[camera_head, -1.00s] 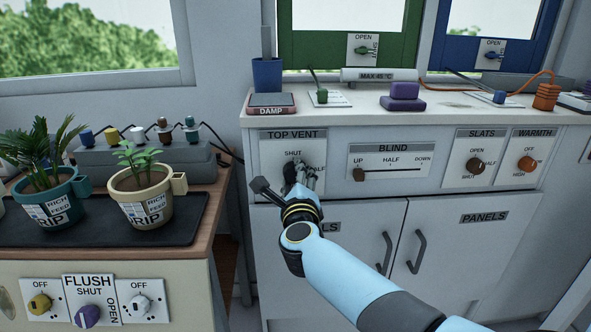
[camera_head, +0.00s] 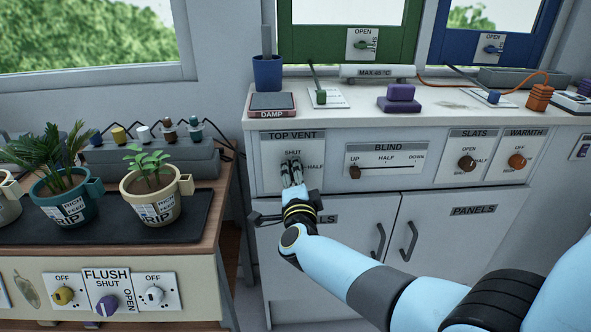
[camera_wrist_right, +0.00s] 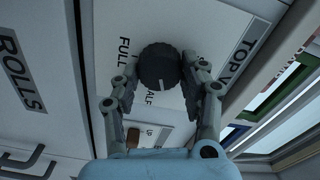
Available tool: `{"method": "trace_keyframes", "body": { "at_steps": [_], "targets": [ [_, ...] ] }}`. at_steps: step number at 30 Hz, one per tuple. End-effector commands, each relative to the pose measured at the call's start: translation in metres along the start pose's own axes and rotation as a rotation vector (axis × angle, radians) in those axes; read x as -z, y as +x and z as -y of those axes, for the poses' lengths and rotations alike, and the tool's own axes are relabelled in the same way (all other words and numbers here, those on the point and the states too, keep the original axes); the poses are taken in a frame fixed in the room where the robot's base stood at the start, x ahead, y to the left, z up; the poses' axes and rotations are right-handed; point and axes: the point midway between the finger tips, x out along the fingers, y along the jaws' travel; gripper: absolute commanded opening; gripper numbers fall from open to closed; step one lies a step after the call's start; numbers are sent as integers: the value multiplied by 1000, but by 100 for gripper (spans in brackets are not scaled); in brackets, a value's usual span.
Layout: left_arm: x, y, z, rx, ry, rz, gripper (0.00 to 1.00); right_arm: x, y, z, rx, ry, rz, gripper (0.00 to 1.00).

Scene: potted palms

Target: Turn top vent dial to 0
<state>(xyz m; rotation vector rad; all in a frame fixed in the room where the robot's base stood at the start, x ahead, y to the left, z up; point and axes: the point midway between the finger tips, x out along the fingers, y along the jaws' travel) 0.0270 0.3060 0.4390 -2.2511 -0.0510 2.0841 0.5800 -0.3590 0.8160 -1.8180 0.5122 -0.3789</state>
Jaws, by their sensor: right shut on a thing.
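The top vent dial (camera_wrist_right: 158,67) is a round dark knob on a pale panel (camera_head: 272,180) marked SHUT at the top and HALF at the right. In the right wrist view its white pointer line aims down the picture, towards the partly hidden HALF label; FULL shows to the left. My right gripper (camera_head: 292,167) is shut on the dial, with one finger on each side of it in the right wrist view (camera_wrist_right: 158,80). In the head view the fingers largely cover the dial. My left gripper is not in view.
The blind slider (camera_head: 355,172) and the slats dial (camera_head: 467,163) sit to the right on the same cabinet front. Cupboard doors (camera_head: 350,250) with handles are below. Potted plants (camera_head: 150,205) stand on the bench at the left.

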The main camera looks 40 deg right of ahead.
Motion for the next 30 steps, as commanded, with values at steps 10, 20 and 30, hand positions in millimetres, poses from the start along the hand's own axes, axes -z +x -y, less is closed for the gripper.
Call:
{"method": "trace_keyframes", "body": {
  "at_steps": [10,20,30],
  "targets": [
    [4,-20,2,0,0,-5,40,-1,-1,1,-4,-328,4,12],
    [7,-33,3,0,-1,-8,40,-1,-1,1,-4,-641,5,12],
    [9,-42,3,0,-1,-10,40,-2,-2,1,-4,-937,7,12]
  ]
}}
